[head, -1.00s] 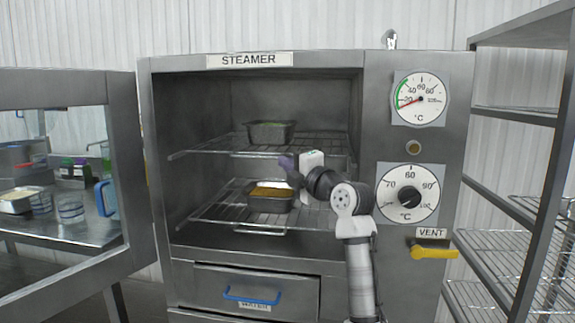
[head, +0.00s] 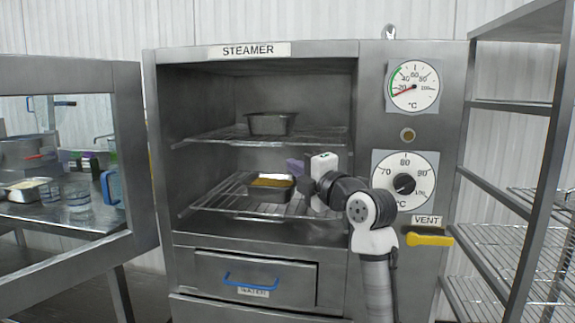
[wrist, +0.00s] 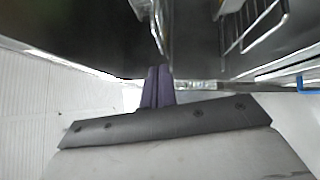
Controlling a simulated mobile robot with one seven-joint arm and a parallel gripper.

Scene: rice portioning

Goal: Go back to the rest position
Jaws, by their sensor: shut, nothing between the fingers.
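My gripper (head: 294,166) is at the front of the open steamer (head: 255,237), between the two rack levels and towards the right side of the opening. Its purple fingers also show in the wrist view (wrist: 157,88), closed together with nothing between them. A metal pan (head: 268,194) with yellowish contents sits on the lower wire rack, below and left of the fingers. My gripper looks apart from it. My arm reaches up from the bottom right, in front of the steamer.
The steamer door with its window (head: 136,150) stands open at the left. Another metal pan (head: 268,125) sits on the upper rack. A yellow vent handle (head: 430,240) sticks out at the right. A wire shelf unit (head: 500,240) stands further right. A table (head: 90,225) with containers is behind the door.

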